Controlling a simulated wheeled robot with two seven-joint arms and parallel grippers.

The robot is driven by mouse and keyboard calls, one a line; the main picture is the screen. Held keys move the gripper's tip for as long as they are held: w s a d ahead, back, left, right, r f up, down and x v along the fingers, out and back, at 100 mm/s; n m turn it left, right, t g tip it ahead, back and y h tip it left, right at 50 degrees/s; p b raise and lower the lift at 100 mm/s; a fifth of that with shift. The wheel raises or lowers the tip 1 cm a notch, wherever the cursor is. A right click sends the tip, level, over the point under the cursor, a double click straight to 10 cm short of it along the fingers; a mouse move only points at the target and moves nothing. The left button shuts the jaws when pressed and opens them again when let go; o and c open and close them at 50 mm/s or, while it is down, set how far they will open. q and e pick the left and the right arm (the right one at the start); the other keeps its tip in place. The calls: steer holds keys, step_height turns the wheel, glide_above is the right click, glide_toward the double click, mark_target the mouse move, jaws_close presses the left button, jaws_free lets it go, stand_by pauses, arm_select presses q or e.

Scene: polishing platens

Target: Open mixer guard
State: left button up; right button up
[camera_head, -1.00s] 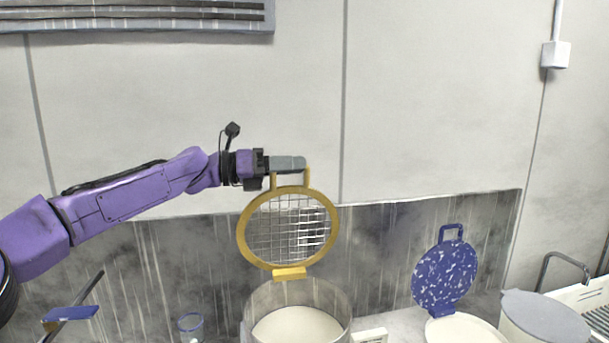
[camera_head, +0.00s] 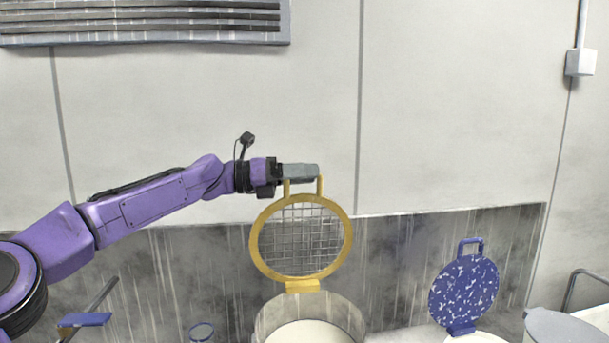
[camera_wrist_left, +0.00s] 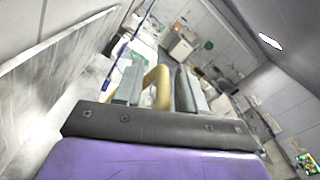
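The mixer guard (camera_head: 344,236) is a yellow ring with a wire mesh. It stands upright on its yellow hinge block (camera_head: 302,286) at the back of the round mixer bowl (camera_head: 350,313). My left gripper (camera_head: 301,171) is at the guard's top, its grey fingers across the yellow U-shaped handle (camera_head: 320,186) and hiding the handle's top bar. The bowl's lower part is cut off by the picture edge. My right gripper is not in view.
A blue speckled lid (camera_head: 464,290) stands upright at the right. A grey-lidded container (camera_head: 565,327) is at the lower right corner. The wall behind is clear below a vent (camera_head: 150,22).

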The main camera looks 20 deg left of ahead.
arm_select(q)
steer(key=b+v, duration=0.3)
steer(key=v, duration=0.7)
steer(key=shift+a, duration=0.25)
steer(key=shift+s, duration=0.1)
